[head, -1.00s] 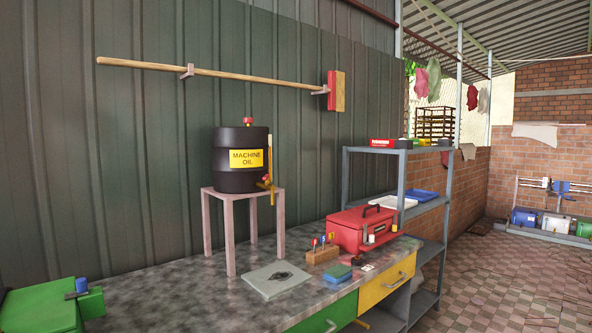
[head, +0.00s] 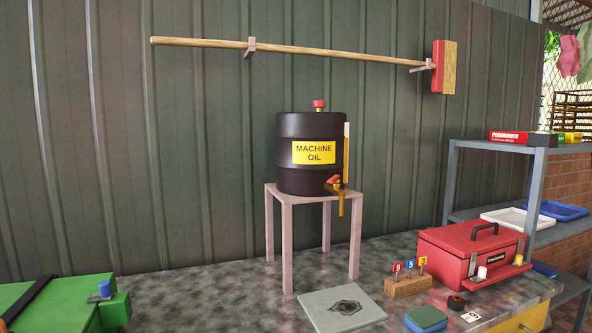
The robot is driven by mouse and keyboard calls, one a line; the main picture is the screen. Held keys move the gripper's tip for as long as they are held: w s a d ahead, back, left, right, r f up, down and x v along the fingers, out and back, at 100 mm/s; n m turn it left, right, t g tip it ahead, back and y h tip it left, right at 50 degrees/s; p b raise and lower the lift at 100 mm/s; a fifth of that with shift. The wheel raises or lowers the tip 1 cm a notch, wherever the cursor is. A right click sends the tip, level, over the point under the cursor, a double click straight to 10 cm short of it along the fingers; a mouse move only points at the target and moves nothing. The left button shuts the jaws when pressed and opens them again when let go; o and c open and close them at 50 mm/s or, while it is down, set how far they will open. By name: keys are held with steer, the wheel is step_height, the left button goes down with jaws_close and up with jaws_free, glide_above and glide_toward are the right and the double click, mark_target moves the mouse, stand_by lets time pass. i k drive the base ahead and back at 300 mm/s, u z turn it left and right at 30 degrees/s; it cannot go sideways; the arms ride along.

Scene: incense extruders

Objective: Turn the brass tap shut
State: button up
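A brass tap (head: 338,186) with a red handle (head: 334,180) sits low on the front right of a black drum (head: 310,155) labelled "MACHINE OIL". Its spout points down past the edge of the pink stand (head: 287,205). The handle is small, and I cannot tell how far it is turned. A grey slab (head: 322,318) with a dark stain lies on the bench below the tap. My gripper is not in view.
A red toolbox (head: 455,263), a wooden block with numbered tags (head: 407,288) and a green-blue sponge (head: 426,318) stand right of the slab. A green machine (head: 60,300) is at lower left. A broom (head: 340,56) hangs above the drum. Bench space left of the stand is clear.

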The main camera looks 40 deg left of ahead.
mark_target(335, 179)
steer(key=u, duration=0.9)
steer(key=i, duration=1)
steer(key=u, duration=0.9)
